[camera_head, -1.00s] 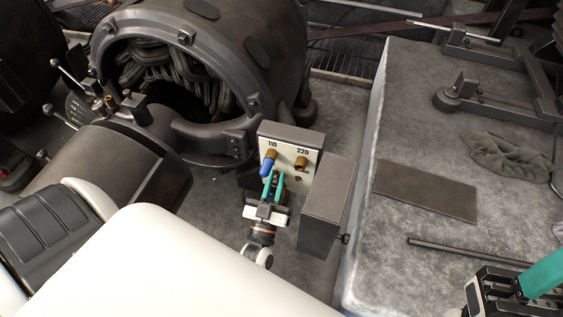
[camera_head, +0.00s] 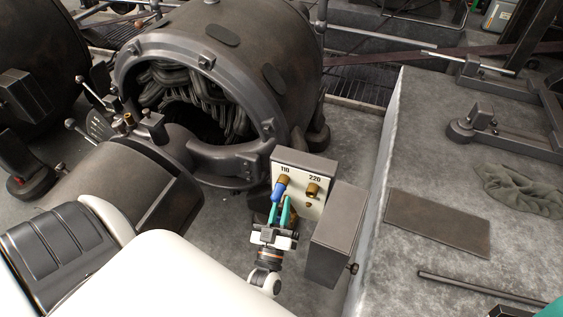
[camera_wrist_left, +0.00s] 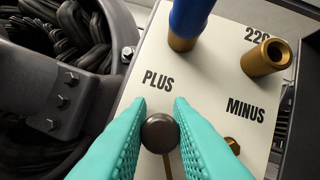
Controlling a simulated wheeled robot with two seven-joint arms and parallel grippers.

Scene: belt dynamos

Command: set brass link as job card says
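The terminal box has a pale panel (camera_head: 299,190) marked 110 and 220, with PLUS and MINUS readable in the left wrist view (camera_wrist_left: 157,80). A blue sleeve (camera_head: 279,188) covers part of the brass post under 110. The 220 brass post (camera_head: 313,190) is bare. My left gripper (camera_head: 280,208) is at the panel, its teal fingers on either side of a dark round knob (camera_wrist_left: 159,133). A narrow brownish strip, perhaps the brass link (camera_wrist_left: 167,166), shows below the knob. Whether the fingers press the knob is unclear. Only a teal scrap of my right gripper (camera_head: 552,310) shows. No job card is readable.
A grey box or open cover (camera_head: 335,235) stands just right of the panel. The big dynamo housing (camera_head: 215,75) is behind left. On the stone bench lie a dark flat sheet (camera_head: 437,222), a rod (camera_head: 480,288) and a cloth (camera_head: 525,190).

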